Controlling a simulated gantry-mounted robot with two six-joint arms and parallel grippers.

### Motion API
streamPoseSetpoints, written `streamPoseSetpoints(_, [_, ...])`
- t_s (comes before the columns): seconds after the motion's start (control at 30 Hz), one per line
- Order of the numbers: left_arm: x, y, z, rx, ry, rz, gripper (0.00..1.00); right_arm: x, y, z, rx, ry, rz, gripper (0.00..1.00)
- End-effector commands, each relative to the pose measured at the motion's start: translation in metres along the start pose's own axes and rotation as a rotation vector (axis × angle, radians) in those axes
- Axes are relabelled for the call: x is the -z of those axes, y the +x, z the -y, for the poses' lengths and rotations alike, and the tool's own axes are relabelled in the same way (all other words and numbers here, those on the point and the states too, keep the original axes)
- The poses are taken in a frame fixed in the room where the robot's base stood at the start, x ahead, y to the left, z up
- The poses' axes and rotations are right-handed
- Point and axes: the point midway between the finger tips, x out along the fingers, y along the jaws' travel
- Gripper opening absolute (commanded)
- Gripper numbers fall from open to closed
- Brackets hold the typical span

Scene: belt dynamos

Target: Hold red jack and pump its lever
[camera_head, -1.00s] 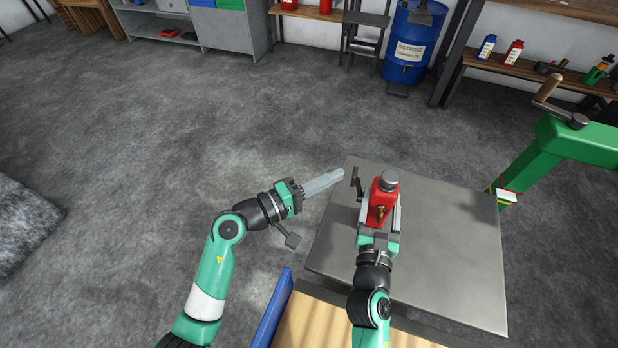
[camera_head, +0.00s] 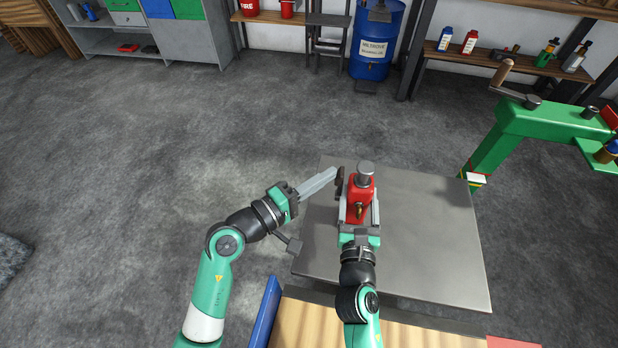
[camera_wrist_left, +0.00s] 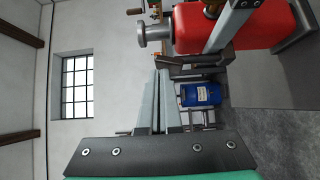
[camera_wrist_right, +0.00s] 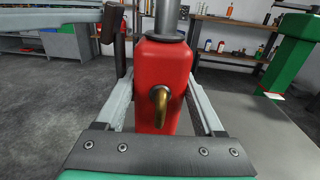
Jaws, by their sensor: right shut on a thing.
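The red jack (camera_head: 360,192) stands upright at the left part of the grey tabletop, with a grey ram on top and a brass fitting (camera_wrist_right: 160,105) on its near side. My right gripper (camera_head: 360,212) is shut around its body, one finger on each side. The dark lever (camera_head: 339,182) is at the jack's left side; it also shows in the right wrist view (camera_wrist_right: 121,45). My left gripper (camera_head: 335,172) has its fingers together, with the tips close by the lever's upper part. In the left wrist view the fingertips (camera_wrist_left: 160,72) are just beside a dark bar; contact cannot be told.
The grey tabletop (camera_head: 430,240) is clear right of the jack. A green machine with a crank (camera_head: 530,118) stands beyond its right edge. A blue drum (camera_head: 375,45) and shelves stand at the back wall. Open floor lies left.

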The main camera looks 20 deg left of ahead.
Motion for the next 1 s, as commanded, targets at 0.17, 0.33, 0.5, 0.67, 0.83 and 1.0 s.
streamPoseSetpoints(0.17, [0.005, -0.004, -0.002, -0.001, 0.0, -0.001, 0.0, 0.0, 0.0, -0.001, -0.003, 0.0, 0.001, 0.0])
streamPoseSetpoints(0.33, [0.024, -0.023, -0.011, -0.002, 0.001, -0.004, 0.0, 0.0, 0.0, -0.001, -0.003, 0.0, 0.001, 0.0])
streamPoseSetpoints(0.5, [0.028, -0.063, -0.019, -0.003, 0.001, -0.004, 0.0, 0.0, 0.0, -0.001, -0.003, 0.0, 0.001, 0.0])
streamPoseSetpoints(0.67, [0.027, -0.098, -0.026, -0.001, 0.002, -0.004, 0.0, 0.0, 0.0, -0.001, -0.002, 0.0, 0.001, 0.0])
streamPoseSetpoints(0.83, [0.026, -0.119, -0.03, 0.0, 0.0, -0.002, 0.0, 0.0, 0.0, -0.001, -0.002, 0.0, 0.001, 0.0])
streamPoseSetpoints(1.0, [0.025, -0.125, -0.032, 0.0, 0.0, 0.0, 0.0, 0.0, 0.0, -0.001, -0.002, 0.0, 0.001, 0.0])
